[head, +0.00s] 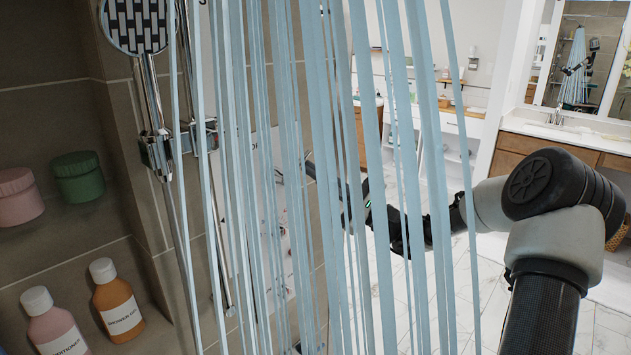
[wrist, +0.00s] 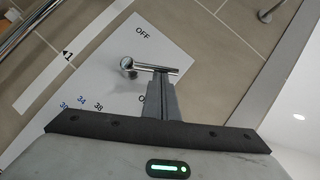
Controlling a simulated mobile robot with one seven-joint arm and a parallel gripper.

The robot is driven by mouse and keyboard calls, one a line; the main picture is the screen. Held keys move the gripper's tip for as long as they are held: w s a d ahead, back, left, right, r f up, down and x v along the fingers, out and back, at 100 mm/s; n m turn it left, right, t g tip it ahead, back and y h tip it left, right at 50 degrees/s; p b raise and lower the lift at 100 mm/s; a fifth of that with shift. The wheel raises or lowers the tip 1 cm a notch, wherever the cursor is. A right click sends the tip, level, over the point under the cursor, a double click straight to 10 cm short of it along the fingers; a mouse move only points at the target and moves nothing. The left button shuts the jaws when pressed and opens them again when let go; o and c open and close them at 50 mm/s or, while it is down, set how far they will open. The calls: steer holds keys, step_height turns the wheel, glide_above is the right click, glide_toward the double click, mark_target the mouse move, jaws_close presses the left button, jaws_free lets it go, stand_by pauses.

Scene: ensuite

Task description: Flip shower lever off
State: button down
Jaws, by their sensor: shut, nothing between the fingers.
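The chrome shower lever (wrist: 145,66) is on a white plate (wrist: 112,70) on the tiled wall in the wrist view. Its round hub is at the left and its bar points right. The plate reads "OFF" above the bar; below it a label starting with "O" is partly hidden by my fingers. My gripper (wrist: 163,78) is shut and empty, its fingertips at the bar's lower side near the free end. I cannot tell whether they touch it. In the head view, light blue water streams (head: 330,120) fall in front of my arm, and the lever is not clearly visible.
A shower head (head: 137,25) on a chrome rail is at the upper left. Shelves at the left hold a pink jar (head: 17,197), a green jar (head: 78,178), a conditioner bottle (head: 54,325) and an orange shower gel bottle (head: 117,300). A vanity (head: 560,145) stands at the back right.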

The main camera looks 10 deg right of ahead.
mark_target(306, 152)
steer(key=shift+s+a+r+n+g+h+b, duration=0.5)
steer(key=shift+r+n+g, duration=0.55)
steer(key=shift+n, duration=1.2)
steer(key=shift+s+a+r+n+g+h+b, duration=0.15)
steer(key=shift+a+r+n+g+h+b, duration=0.45)
steer(key=shift+n+g, duration=1.2)
steer(key=shift+s+a+r+n+g+h+b, duration=0.3)
steer(key=shift+r+n+g+b, duration=0.65)
steer(key=shift+n, duration=1.7)
steer(key=shift+r, duration=0.15)
steer(key=shift+d+p, duration=0.1)
steer(key=shift+p, duration=0.2)
